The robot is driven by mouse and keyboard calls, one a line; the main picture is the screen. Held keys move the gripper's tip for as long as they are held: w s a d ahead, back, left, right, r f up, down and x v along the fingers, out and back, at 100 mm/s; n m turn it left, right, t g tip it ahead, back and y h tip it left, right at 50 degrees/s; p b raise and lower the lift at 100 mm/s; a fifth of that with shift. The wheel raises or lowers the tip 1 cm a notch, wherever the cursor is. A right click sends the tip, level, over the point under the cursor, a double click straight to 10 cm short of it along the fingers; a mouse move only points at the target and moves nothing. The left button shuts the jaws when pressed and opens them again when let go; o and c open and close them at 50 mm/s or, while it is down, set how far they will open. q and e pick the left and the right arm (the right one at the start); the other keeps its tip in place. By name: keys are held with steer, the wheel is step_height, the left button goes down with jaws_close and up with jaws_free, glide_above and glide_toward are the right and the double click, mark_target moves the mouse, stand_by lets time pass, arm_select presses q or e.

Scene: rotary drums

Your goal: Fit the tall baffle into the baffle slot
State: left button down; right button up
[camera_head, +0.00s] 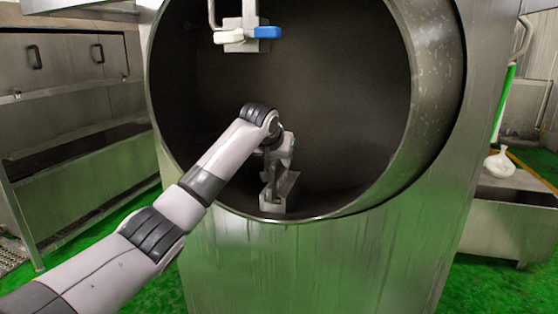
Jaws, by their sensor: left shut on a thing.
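My left arm reaches into the round mouth of the steel drum (432,90). My left gripper (272,160) is low inside it, partly hidden by my own wrist. It is shut on a narrow grey metal piece, which looks like the tall baffle (269,180) and stands roughly upright under the fingers. Its lower end meets a small grey block (281,196) near the drum's bottom lip, which may be the baffle slot. I cannot tell whether the baffle is in the slot or only against it. My right gripper is out of view.
A bracket with a white and a blue handle (266,32) hangs at the top of the drum mouth. A steel cabinet (75,70) stands at the left. A white bag (499,165) lies on a steel bench (510,198) at the right. The drum's interior right of my arm is clear.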

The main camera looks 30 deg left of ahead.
arm_select(q)
steer(key=shift+w+r, duration=0.1)
steer(key=shift+w, duration=0.25)
steer(key=c, duration=0.9)
jaws_free()
steer(key=shift+f, duration=0.2)
steer(key=shift+b+v, duration=0.85)
steer(key=shift+v, duration=2.85)
steer(key=shift+a, duration=0.1)
